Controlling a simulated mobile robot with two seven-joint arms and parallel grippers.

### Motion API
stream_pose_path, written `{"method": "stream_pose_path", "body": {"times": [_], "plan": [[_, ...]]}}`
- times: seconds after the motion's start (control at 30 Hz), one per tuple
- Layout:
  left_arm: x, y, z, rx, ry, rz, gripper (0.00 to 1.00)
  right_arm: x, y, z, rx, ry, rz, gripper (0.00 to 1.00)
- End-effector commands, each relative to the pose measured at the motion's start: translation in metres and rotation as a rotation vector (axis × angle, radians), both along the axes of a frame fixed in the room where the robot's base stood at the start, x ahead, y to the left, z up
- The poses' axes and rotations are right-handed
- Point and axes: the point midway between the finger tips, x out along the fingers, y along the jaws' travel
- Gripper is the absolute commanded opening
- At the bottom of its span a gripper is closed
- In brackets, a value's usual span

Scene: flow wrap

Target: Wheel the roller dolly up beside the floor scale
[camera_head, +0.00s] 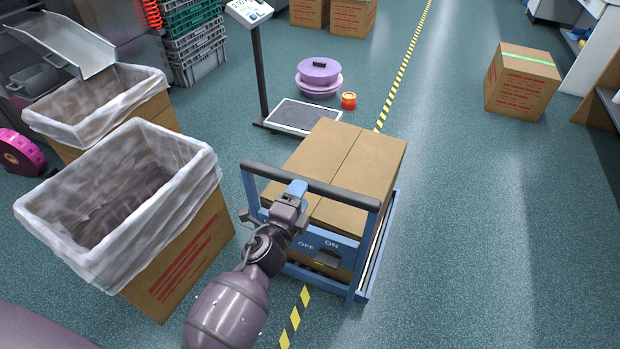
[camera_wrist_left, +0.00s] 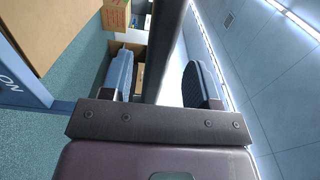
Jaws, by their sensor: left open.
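The roller dolly (camera_head: 373,250) is a blue frame carrying large cardboard boxes (camera_head: 345,160). Its dark push bar (camera_head: 340,189) faces me, above a panel marked OFF and ON with a dark pedal (camera_head: 327,259). My left gripper (camera_head: 297,190) is at the push bar, left of its middle. In the left wrist view the dark bar (camera_wrist_left: 170,40) runs between the two open fingers (camera_wrist_left: 163,80), with gaps showing on both sides. The floor scale (camera_head: 303,116) stands beyond the dolly, slightly left, with a dark platform, post and display (camera_head: 249,11). My right gripper is not in view.
Two lined cartons (camera_head: 190,245) (camera_head: 160,110) stand left of the dolly, the nearer one close to it. A carton (camera_head: 522,82) stands far right. The floor right of the dolly is clear.

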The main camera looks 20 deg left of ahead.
Motion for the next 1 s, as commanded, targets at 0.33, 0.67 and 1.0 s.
{"method": "stream_pose_path", "body": {"times": [0.33,0.67,1.0], "plan": [[0.048,-0.001,-0.002,0.0,0.002,0.001,0.55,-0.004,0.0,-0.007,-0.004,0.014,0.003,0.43],[0.063,-0.002,0.0,-0.001,0.001,0.001,0.55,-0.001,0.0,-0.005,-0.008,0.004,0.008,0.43],[0.063,-0.002,0.0,-0.001,0.001,0.001,0.35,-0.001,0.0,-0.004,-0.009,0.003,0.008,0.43]]}}
